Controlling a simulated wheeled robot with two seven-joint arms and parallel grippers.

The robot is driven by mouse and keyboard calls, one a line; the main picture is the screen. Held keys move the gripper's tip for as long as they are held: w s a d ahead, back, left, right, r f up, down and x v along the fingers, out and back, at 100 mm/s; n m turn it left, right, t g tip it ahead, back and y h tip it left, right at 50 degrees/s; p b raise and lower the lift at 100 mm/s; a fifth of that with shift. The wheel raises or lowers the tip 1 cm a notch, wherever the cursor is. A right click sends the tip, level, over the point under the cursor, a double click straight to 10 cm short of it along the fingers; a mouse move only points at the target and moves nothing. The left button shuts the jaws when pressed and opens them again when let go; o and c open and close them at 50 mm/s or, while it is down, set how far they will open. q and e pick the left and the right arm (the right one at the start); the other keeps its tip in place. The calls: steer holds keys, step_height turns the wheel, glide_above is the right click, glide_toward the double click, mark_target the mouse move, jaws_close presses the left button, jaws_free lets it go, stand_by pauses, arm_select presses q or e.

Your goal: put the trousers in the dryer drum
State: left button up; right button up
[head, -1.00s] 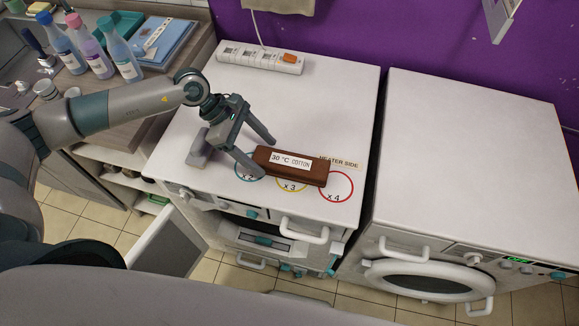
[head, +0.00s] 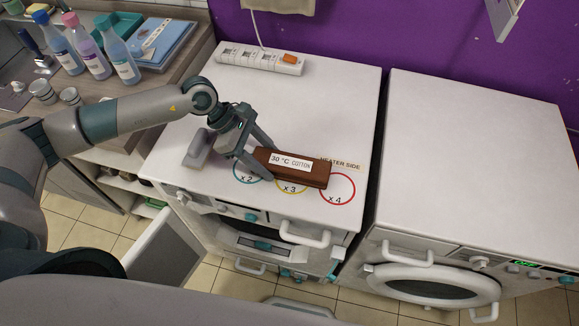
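I see no trousers that I can identify. A beige thing (head: 282,5), cut off by the top edge, hangs on the purple wall. I cannot tell if it is cloth. The right white machine (head: 470,150) has a round glass door (head: 430,288) on its front, seen from above. I cannot tell whether it is the dryer, and no drum interior shows. My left gripper (head: 272,164) is over the left white machine (head: 300,110), its fingers on both sides of the left end of a brown block (head: 315,176) labelled "30 °C COTTON". My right gripper is not in view.
A power strip (head: 258,59) lies at the back of the left machine. A grey block (head: 198,150) is beside my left gripper. A white panel (head: 165,250) juts out low on the left. Bottles (head: 120,55) and a blue folder (head: 160,42) stand on the counter. The right machine's top is clear.

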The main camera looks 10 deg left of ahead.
mark_target(281, 160)
arm_select(q)
steer(key=shift+r+p, duration=1.35)
steer(key=shift+r, duration=1.7)
steer(key=shift+s+m+g+b, duration=0.25)
steer(key=shift+m+g, duration=0.15)
steer(key=shift+m, duration=0.2)
steer(key=shift+s+m+g+b, duration=0.1)
steer(key=shift+m+g+b, duration=0.1)
steer(key=shift+m+g, duration=0.3)
steer(key=m, duration=0.2)
steer(key=g, duration=0.1)
steer(key=shift+s+r+m+y+b, duration=0.25)
steer(key=shift+s+m+y+b, duration=0.1)
steer(key=shift+s+m+y, duration=0.05)
steer(key=s+a+r+m+g+y+b, duration=0.2)
steer(key=r+m+y, duration=0.4)
steer(key=m, duration=0.6)
steer(key=shift+s+a+r+m+g+b, duration=0.3)
steer(key=shift+s+a+r+g, duration=0.25)
steer(key=shift+a+g, duration=0.6)
steer(key=shift+y, duration=0.3)
